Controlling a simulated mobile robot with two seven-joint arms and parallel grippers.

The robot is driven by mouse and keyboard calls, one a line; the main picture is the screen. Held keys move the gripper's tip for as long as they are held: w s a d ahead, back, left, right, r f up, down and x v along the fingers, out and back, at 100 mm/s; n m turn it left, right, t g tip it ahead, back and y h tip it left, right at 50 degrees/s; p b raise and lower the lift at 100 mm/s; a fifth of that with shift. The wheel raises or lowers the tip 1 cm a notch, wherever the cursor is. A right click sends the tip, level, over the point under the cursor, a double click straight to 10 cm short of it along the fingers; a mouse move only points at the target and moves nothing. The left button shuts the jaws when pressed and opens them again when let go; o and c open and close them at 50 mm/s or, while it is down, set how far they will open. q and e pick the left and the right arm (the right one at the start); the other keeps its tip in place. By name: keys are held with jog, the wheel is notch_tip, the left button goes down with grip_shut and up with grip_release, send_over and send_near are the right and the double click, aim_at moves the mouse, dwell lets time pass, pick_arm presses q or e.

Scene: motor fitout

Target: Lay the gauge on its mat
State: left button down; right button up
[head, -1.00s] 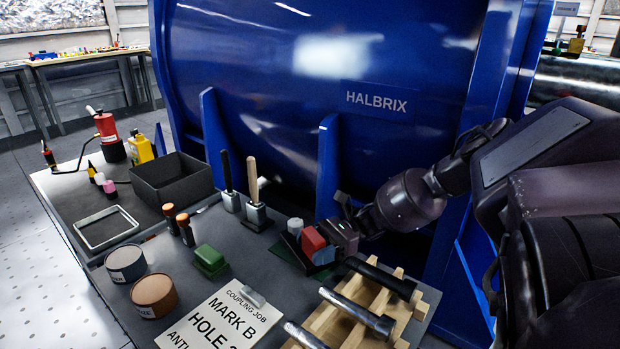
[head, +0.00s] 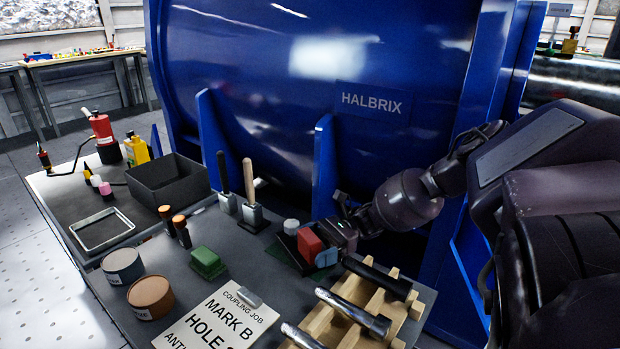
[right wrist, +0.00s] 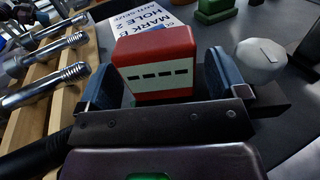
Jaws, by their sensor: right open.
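The gauge appears to be the red block (head: 309,242) at the back right of the near bench in the head view. In the right wrist view the red block (right wrist: 155,60) shows a pale front with a row of dark dashes. My right gripper (right wrist: 158,82) is open, with a blue-padded finger on either side of the block. In the head view my right gripper (head: 322,250) partly hides the block. A dark green mat (head: 282,257) lies flat beside and partly behind it. I cannot tell whether the block rests on the mat. My left gripper is not in view.
A wooden rack (head: 350,327) with metal bolts stands close in front of the right gripper. A white round knob (head: 291,226) is just left of the block. A green block (head: 207,261), a job sheet (head: 222,318) and two round tins stand further left. The blue machine (head: 270,90) rises behind.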

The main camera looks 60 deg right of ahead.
jog(key=v, duration=0.5)
jog(key=shift+r+p, duration=0.1)
jog(key=shift+p, duration=0.3)
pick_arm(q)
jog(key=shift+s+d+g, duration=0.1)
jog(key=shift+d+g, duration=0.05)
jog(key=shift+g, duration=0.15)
pick_arm(e)
jog(key=shift+v, duration=0.75)
